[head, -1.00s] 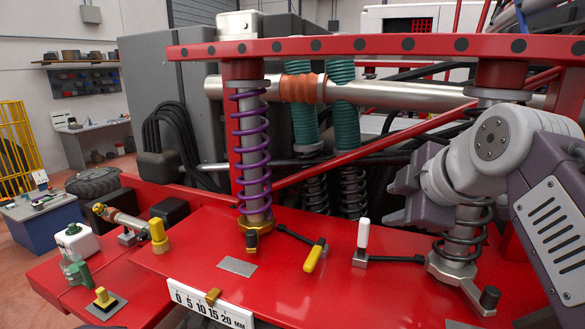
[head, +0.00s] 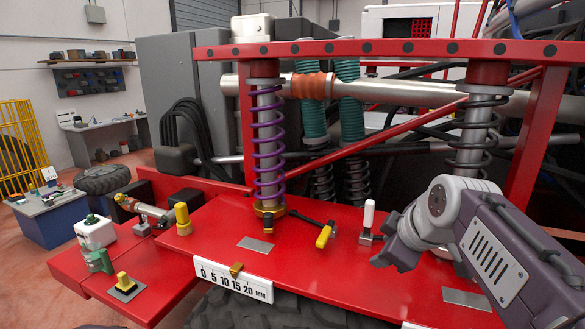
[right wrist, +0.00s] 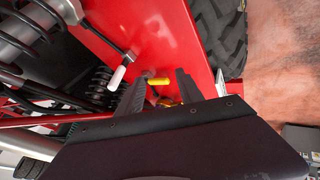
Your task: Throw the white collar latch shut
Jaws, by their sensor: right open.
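The white collar latch (head: 368,214) has a white handle that stands upright on a small grey base on the red deck, in front of the right spring strut. In the right wrist view the white handle (right wrist: 117,76) lies left of the fingers. My right gripper (head: 394,246) is open and empty, just right of and nearer than the white latch, apart from it. Its two dark fingers (right wrist: 160,88) show spread in the right wrist view, with the yellow-handled latch (right wrist: 158,81) between them in the picture. The white latch's dark arm is mostly hidden behind my gripper. My left gripper is not in view.
The yellow latch (head: 324,236) sits left of the white one, near the purple spring strut (head: 268,150). The right strut (head: 474,135) stands behind my right arm. A red beam (head: 390,48) crosses above. A millimetre scale (head: 232,279) hangs at the deck's front edge.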

